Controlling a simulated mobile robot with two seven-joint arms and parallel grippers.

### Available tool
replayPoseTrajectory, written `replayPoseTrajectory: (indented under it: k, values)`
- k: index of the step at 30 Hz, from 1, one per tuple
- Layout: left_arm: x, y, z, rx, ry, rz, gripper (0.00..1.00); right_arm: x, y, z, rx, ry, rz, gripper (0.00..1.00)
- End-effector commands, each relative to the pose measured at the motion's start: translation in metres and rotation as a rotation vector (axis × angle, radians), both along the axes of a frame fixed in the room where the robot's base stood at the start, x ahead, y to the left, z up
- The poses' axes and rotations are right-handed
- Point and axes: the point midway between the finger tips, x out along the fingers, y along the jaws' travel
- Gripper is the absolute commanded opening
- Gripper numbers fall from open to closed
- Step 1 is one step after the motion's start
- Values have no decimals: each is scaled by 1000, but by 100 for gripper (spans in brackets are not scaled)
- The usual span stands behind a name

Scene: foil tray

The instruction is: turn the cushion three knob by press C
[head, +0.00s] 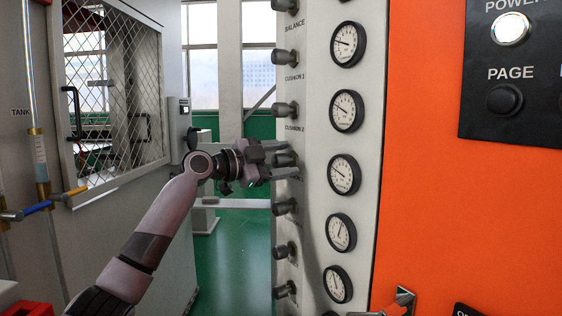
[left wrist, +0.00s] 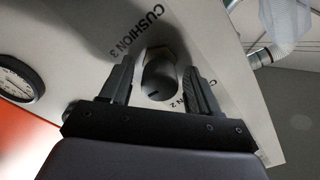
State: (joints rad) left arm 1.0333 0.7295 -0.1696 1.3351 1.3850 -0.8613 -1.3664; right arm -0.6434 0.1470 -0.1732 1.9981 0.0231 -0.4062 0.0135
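The dark knob (left wrist: 160,82) sits between the fingers of my left gripper (left wrist: 158,68) in the left wrist view, with the "CUSHION 3" label to its left and a partly hidden label ending in "2" to its right. The fingers are open, one on each side of the knob, with narrow gaps showing. In the head view, my left gripper (head: 279,160) is at the knob below the "CUSHION 2" label and partly hides it. The knob is on the white press panel (head: 315,110).
Other knobs stand close above (head: 285,109) and below (head: 285,207) in the same column. Round gauges (head: 344,174) line the panel to the right. An orange cabinet face (head: 440,210) is further right. A mesh-door cabinet (head: 115,90) stands at left, with green floor between.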

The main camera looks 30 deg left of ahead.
Motion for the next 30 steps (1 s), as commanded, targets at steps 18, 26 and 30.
replayPoseTrajectory:
  k: [18,26,30]
  values:
    - [-40,21,-4,3,3,3,60,0,-1,-16,0,12,-4,43]
    - [-63,31,-2,0,3,0,60,2,4,-14,13,5,1,43]
    - [-65,31,-1,0,2,0,60,2,4,-13,13,6,2,43]
